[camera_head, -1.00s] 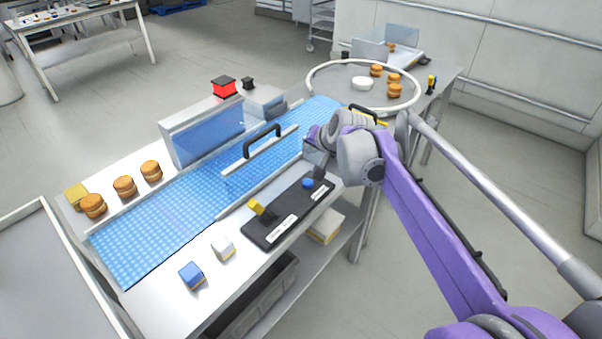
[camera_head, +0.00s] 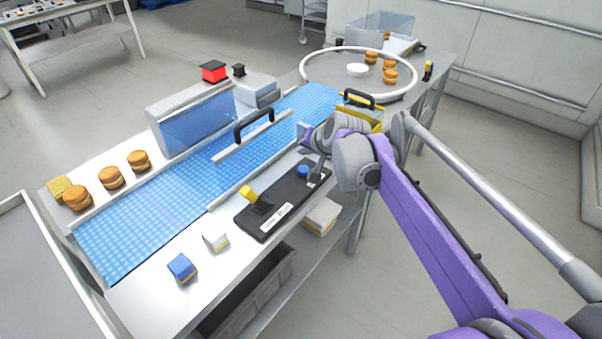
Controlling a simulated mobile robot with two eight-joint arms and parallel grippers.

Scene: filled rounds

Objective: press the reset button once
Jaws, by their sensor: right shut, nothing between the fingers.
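The blue button (camera_head: 302,171) sits on a black control panel (camera_head: 262,225) along the table's front edge. A white label lies beside it, partly hidden by my gripper; its text is too small to read. My right gripper (camera_head: 317,176) is shut and empty, pointing down at the panel's far end, just right of the blue button. I cannot tell whether its tips touch the panel. My left gripper is not in view.
A blue conveyor belt (camera_head: 130,233) runs behind the panel, with a black-handled bar (camera_head: 254,128) across it. A round table (camera_head: 335,75) holds several buns. White and blue cubes lie left of the panel.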

